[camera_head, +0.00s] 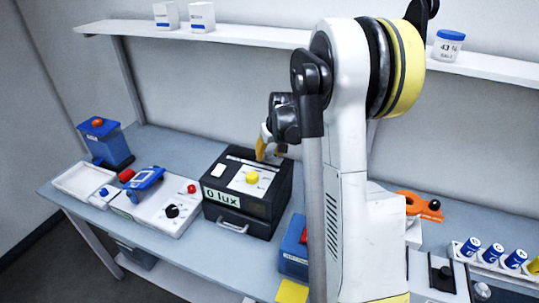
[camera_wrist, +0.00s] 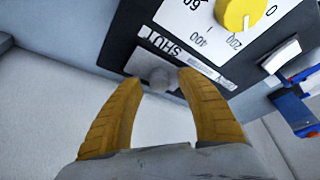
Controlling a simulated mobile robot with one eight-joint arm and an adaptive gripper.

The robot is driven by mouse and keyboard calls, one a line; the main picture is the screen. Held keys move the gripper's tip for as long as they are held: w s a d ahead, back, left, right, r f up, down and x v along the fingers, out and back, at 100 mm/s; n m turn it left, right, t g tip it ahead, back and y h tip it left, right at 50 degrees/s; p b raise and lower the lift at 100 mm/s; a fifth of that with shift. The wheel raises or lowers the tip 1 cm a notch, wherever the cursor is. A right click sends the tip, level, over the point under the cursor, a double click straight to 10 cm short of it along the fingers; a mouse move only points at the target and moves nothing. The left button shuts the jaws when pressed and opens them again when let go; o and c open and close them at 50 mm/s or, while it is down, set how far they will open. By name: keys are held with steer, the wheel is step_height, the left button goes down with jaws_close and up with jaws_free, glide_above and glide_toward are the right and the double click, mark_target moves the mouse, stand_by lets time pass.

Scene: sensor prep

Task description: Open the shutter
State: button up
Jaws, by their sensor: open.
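A black box (camera_head: 270,210) with a "0 lux" display (camera_head: 221,197) stands on the bench. Its top carries a white panel with a yellow dial (camera_head: 252,177); the dial also shows in the wrist view (camera_wrist: 237,12). In the wrist view a label starting "SHUT" (camera_wrist: 170,45) sits by a slot plate at the box's edge, with a pale rounded knob (camera_wrist: 161,78) on it. My gripper (camera_head: 270,152) is over the back edge of the box top. Its yellow fingers (camera_wrist: 160,88) are open, with the knob between their tips; I cannot tell whether they touch it.
Left of the box stands a white unit (camera_head: 160,208) with a black knob and a blue meter (camera_head: 146,182). A blue box (camera_head: 294,252) is close on the right. An orange tool (camera_head: 418,205) and several blue-capped vials (camera_head: 492,253) lie farther right. A shelf (camera_head: 250,36) runs above.

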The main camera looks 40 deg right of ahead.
mark_target(246, 153)
steer(key=shift+c, duration=0.4)
jaws_close()
steer(key=w+a, duration=0.1)
steer(key=w, duration=0.1)
steer(key=w+a, duration=0.2)
steer(key=w, duration=0.1)
steer(key=w+a, duration=0.1)
steer(key=w, duration=0.1)
steer(key=shift+w+a, duration=0.3)
steer(key=shift+o, duration=0.4)
jaws_free()
steer(key=shift+r, duration=0.1)
